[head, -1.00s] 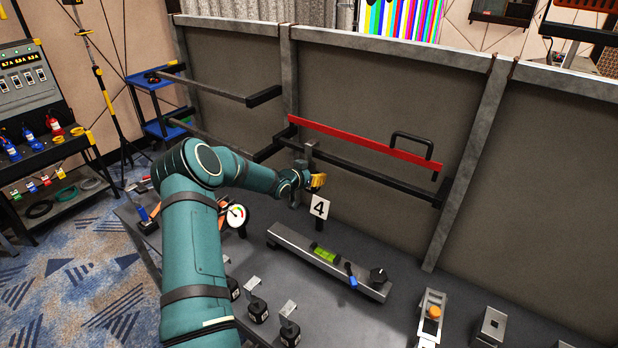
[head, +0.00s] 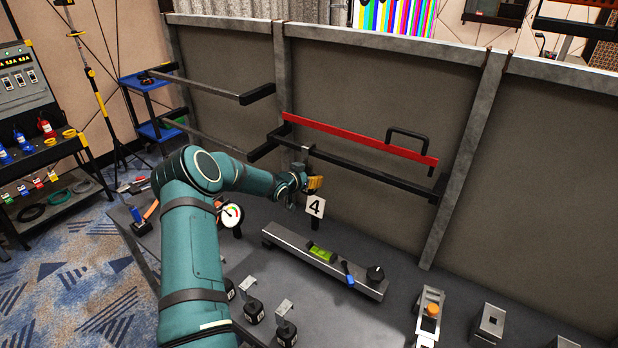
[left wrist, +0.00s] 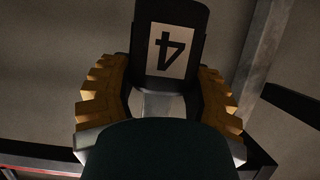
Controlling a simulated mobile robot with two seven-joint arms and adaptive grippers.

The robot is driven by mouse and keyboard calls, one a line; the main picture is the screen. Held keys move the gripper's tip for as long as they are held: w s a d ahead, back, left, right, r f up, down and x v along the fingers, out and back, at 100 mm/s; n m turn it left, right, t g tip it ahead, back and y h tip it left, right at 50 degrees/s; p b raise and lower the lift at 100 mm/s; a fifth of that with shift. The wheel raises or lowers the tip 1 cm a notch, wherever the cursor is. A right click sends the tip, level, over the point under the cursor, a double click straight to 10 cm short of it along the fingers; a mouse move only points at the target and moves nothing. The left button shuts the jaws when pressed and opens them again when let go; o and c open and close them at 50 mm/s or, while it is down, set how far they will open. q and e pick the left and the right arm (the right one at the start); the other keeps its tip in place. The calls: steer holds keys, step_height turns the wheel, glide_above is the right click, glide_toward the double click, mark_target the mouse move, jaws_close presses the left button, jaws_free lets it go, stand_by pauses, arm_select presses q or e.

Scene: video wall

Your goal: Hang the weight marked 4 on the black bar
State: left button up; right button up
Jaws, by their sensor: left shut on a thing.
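The weight marked 4 (head: 314,224) is a black block with a white number tag. It hangs upright below my left gripper (head: 315,184), whose yellow fingers are shut on its metal hook strap. The hook's top overlaps the black bar (head: 375,177) in the head view; I cannot tell whether it touches or rests on it. In the left wrist view the tagged weight (left wrist: 172,48) shows upside down between the yellow fingers of my left gripper (left wrist: 158,95). My right gripper is not in view.
A red bar (head: 360,139) with a black handle is just above the black bar. Other hooked weights (head: 254,312) stand on the grey table (head: 370,315). A metal beam with a green level vial (head: 322,252) and a round dial (head: 231,214) are near the arm.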

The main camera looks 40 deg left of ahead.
arm_select(q)
steer(key=o, duration=1.4)
steer(key=shift+r, duration=0.2)
steer(key=shift+f, duration=0.3)
steer(key=v, duration=1.2)
steer(key=shift+d+r, duration=0.1)
steer(key=shift+r, duration=0.2)
